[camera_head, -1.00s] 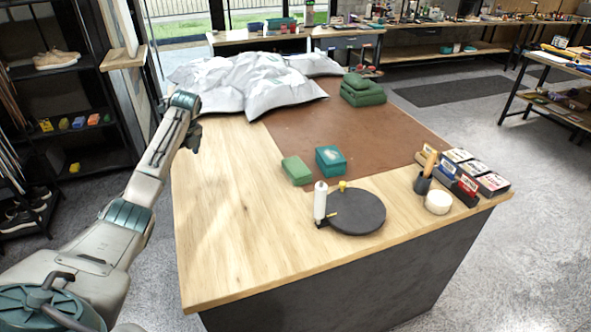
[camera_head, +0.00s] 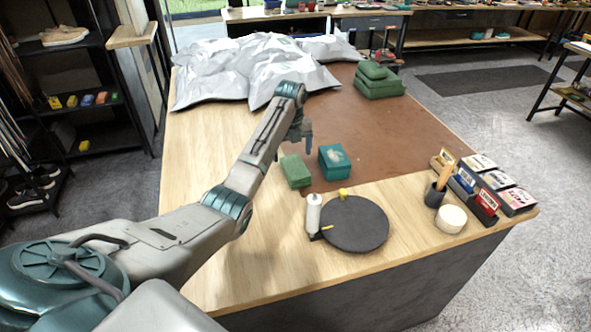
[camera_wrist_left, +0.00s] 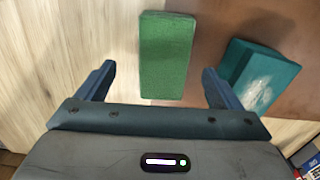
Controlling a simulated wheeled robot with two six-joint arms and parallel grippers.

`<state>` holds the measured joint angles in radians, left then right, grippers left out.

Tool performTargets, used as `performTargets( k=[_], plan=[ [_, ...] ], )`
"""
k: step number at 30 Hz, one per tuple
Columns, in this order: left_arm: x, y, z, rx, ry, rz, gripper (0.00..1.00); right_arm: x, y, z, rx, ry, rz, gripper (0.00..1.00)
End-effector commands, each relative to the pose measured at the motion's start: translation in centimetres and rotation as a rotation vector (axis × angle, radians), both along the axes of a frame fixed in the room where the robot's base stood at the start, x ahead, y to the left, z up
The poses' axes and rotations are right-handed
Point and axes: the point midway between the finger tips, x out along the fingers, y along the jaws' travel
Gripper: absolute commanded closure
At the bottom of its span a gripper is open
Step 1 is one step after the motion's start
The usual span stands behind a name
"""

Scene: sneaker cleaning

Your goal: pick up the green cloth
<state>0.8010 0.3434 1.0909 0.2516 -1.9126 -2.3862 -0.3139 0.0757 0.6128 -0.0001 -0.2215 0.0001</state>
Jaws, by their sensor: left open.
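A flat green block that looks like a folded green cloth (camera_head: 296,171) lies on the table at the edge of the brown mat. In the left wrist view the green cloth (camera_wrist_left: 166,55) lies ahead of and between the fingers, apart from them. My left gripper (camera_head: 303,137) hangs above and just behind the cloth in the head view, open and empty; its spread fingers show in the left wrist view (camera_wrist_left: 158,78). A teal box (camera_head: 334,161) with a pale mark sits close to the right of the cloth. My right gripper is out of view.
A dark round turntable (camera_head: 355,223) and a white bottle (camera_head: 313,214) stand in front. A brush cup (camera_head: 435,195), white tub (camera_head: 451,218) and small boxes (camera_head: 516,200) are right. Folded green stack (camera_head: 378,86) and crumpled grey sheet (camera_head: 215,72) lie at the back.

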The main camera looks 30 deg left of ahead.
Motion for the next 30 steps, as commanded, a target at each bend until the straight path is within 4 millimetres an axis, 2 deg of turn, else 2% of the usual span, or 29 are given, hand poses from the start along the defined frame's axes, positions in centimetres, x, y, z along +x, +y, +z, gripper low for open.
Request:
performTargets(
  k=[2, 5, 10, 13, 17, 23, 30],
  plan=[
    [0.0, 0.0, -0.4, 0.000, 0.000, 0.000, 0.13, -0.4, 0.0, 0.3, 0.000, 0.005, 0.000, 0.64],
    [-0.1, -0.2, -1.1, -0.001, 0.002, 0.000, 0.13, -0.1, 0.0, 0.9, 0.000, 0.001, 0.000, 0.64],
    [-0.2, -0.8, -3.4, -0.001, 0.003, 0.000, 0.13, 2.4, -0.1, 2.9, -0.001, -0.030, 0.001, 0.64],
    [-0.2, -0.7, -4.9, 0.000, 0.003, 0.001, 0.13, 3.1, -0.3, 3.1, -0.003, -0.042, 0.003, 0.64],
    [-0.2, -0.7, -5.7, 0.000, 0.000, 0.000, 0.13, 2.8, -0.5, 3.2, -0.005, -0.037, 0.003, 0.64],
    [-0.2, -0.7, -5.8, 0.001, -0.001, 0.001, 0.13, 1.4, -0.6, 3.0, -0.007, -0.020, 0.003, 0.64],
    [-0.1, -0.7, -5.8, 0.001, -0.001, 0.001, 0.60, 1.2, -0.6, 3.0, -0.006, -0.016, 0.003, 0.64]
  ],
)
